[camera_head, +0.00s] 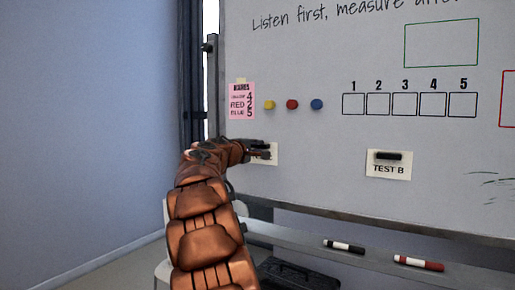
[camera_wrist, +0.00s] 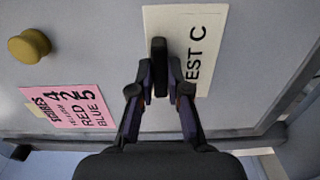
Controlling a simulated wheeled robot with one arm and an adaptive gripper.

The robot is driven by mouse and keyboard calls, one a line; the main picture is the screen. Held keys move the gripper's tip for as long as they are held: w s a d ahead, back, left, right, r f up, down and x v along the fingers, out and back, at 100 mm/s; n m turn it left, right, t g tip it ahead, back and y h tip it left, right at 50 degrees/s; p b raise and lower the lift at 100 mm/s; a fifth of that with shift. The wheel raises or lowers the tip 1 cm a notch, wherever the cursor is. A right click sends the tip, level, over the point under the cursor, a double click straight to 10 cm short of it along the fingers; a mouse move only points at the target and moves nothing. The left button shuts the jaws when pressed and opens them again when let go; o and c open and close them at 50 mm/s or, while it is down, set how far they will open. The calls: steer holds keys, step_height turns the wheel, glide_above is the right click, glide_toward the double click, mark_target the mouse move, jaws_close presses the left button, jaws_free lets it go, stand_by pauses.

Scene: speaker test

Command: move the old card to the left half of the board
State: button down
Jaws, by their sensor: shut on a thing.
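A white card reading "TEST C" (camera_wrist: 184,22) shows in the wrist view with a black bar (camera_wrist: 158,52) on it. My gripper (camera_wrist: 160,88) is shut on that bar. In the head view, this card (camera_head: 272,157) lies against the whiteboard (camera_head: 330,180) at its lower left, and my gripper (camera_head: 262,150) covers most of its lettering. A second white card, "TEST B" (camera_head: 388,170), with a black bar at its top, is on the board farther right. I cannot tell from its look which card is the old one.
A pink score note (camera_head: 241,101) sits just above my gripper. Yellow (camera_head: 269,104), red (camera_head: 292,104) and blue (camera_head: 316,104) round magnets are right of it. Numbered boxes (camera_head: 405,104) lie farther right. A ledge below holds black (camera_head: 344,246) and red (camera_head: 418,262) markers.

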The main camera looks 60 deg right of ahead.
steer(key=c, duration=0.7)
jaws_free()
steer(key=shift+o, duration=0.2)
steer(key=shift+a, duration=0.1)
steer(key=a+b, duration=0.2)
steer(key=a, duration=0.5)
steer(key=shift+s, duration=0.15)
stand_by(0.8)
